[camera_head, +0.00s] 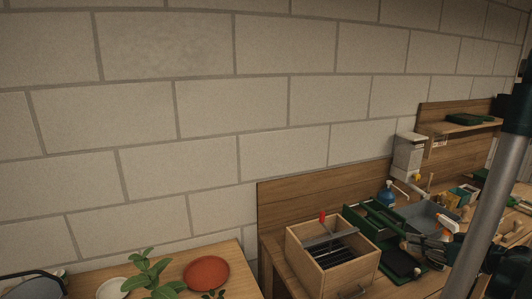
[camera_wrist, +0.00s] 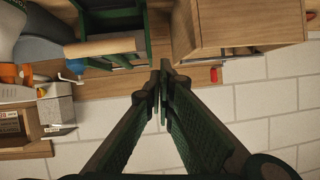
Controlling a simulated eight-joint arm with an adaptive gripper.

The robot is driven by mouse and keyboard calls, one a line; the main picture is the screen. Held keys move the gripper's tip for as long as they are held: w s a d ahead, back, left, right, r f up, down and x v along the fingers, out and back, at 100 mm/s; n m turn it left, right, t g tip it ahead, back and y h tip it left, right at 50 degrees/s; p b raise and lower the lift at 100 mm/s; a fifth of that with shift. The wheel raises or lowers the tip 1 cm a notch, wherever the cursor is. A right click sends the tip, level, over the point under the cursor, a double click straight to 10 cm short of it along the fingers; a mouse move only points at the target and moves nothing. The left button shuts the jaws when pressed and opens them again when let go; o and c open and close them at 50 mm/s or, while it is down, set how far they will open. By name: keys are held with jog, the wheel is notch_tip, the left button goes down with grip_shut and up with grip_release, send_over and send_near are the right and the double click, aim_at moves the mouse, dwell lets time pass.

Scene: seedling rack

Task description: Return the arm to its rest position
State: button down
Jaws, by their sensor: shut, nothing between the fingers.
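My gripper (camera_wrist: 163,76) is in the middle of the wrist view, its two dark green fingers meeting at the tips. It is shut with nothing between the fingers. In that view the tips lie over the gap between a green crate (camera_wrist: 149,35) and a wooden box (camera_wrist: 185,30), apart from both as far as I can tell. In the head view my arm is at the right edge, a grey tube with dark joints.
In the head view, the wooden box (camera_head: 305,268) with a handle bar and the green crate (camera_head: 353,226) stand on the bench. A grey dispenser (camera_head: 408,153), a blue bottle (camera_head: 386,195) and a shelf (camera_head: 450,128) are behind. A plant (camera_head: 150,271) and terracotta saucer (camera_head: 206,273) stand left.

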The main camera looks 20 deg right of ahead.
jog(key=w+a+g, duration=0.1)
jog(key=w+a, duration=0.1)
jog(key=a, duration=0.3)
jog(key=w+a+g, duration=0.1)
jog(key=w+a, duration=0.1)
jog(key=a, duration=0.3)
jog(key=w+a+y, duration=0.1)
jog(key=w+a, duration=0.1)
jog(key=a, duration=0.2)
jog(key=shift+w+a+r+g, duration=0.25)
jog(key=shift+w+a+g, duration=0.15)
jog(key=s+a+g, duration=0.2)
jog(key=a+g, duration=0.2)
jog(key=a, duration=2.1)
jog(key=s+a+h, duration=0.1)
jog(key=s+a, duration=0.2)
jog(key=a, duration=0.3)
jog(key=s+a+r+h, duration=0.1)
jog(key=s+a, duration=0.3)
jog(key=a, duration=0.2)
jog(key=shift+s+r+t, duration=0.15)
jog(key=shift+s+t, duration=0.15)
jog(key=shift+t, duration=0.1)
